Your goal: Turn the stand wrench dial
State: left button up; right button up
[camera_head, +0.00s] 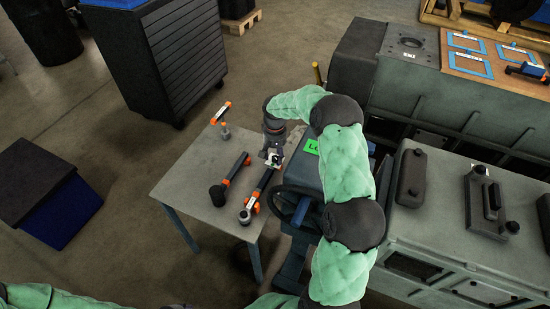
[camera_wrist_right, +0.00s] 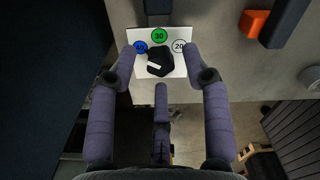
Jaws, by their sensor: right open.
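The dial (camera_wrist_right: 160,63) is a black knob on a white plate. The plate bears a blue 40 mark (camera_wrist_right: 141,47) at left, a green 30 mark (camera_wrist_right: 159,36) at top and a white 20 mark (camera_wrist_right: 179,46) at right. A white line shows on the knob's left part. My right gripper (camera_wrist_right: 161,68) is open, with fingers at the left and right of the plate and one below the knob; contact cannot be told. In the head view, my right gripper (camera_head: 273,150) is over the plate (camera_head: 274,158) on the grey table. My left gripper is not in view.
Dark wrench-like tools with orange bands (camera_head: 237,166) lie on the grey table (camera_head: 187,175), one (camera_head: 260,187) close below my right gripper. The table's left part is clear.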

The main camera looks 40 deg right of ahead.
jog(key=shift+f, duration=0.35)
jog(key=shift+c, duration=0.3)
grip_shut()
